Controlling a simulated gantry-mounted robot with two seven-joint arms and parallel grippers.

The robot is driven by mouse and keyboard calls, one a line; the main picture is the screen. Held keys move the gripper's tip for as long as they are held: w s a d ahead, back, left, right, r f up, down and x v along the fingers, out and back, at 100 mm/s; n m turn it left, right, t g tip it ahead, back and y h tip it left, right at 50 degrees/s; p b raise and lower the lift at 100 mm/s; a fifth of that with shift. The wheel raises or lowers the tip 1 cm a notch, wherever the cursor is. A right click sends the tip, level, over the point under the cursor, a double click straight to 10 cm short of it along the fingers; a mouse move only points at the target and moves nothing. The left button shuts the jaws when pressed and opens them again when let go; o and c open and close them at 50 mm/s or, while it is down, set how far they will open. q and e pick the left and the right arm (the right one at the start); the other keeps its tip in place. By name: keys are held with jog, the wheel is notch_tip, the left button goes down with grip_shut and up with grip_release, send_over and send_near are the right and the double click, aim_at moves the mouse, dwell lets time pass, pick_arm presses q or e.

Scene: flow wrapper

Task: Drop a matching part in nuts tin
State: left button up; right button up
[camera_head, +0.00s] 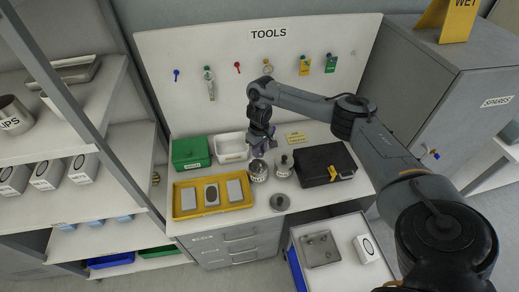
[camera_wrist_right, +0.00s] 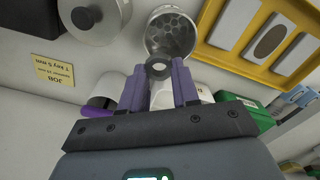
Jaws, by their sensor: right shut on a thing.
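My right gripper (camera_head: 262,152) hangs over the back of the bench, just behind an open metal tin (camera_head: 258,172). In the right wrist view, its purple fingers (camera_wrist_right: 160,84) are shut on a small grey ring-shaped part (camera_wrist_right: 158,70). The open tin (camera_wrist_right: 172,32) appears just beyond the fingertips, with several round parts inside. The held part overlaps the tin's near rim in this view; I cannot tell its height. The tin's label is too small to read. A second metal tin with a dark knob (camera_head: 284,166) stands to the right. My left gripper is not in view.
A yellow tray (camera_head: 212,210) lies in front left, with a green box (camera_head: 190,153) and white bin (camera_head: 232,147) behind. A black case (camera_head: 322,163) stands right.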

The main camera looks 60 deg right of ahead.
jog(key=o, duration=1.1)
jog(key=shift+r, duration=0.1)
notch_tip(320, 180, up, 11)
jog(key=p, duration=0.5)
jog(key=shift+f+p, duration=0.2)
jog(key=shift+p, duration=0.2)
